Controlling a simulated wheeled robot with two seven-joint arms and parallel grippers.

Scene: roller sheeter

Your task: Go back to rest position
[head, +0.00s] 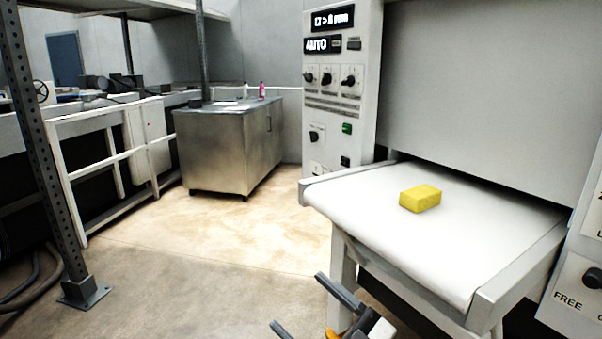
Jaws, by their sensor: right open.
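My right gripper (308,304) is at the bottom of the head view, below and in front of the sheeter's table. Its two dark fingers are spread apart with nothing between them. My left gripper is not in view. A yellow block (420,198), like a sponge, lies on the white belt (385,225) of the roller sheeter, apart from my right gripper.
The sheeter's control panel (335,90) stands behind the belt, with another panel (580,285) at the right edge. A metal cabinet (225,150) stands at the back. White railings (100,165) and a perforated post (45,150) are at left. The floor between is clear.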

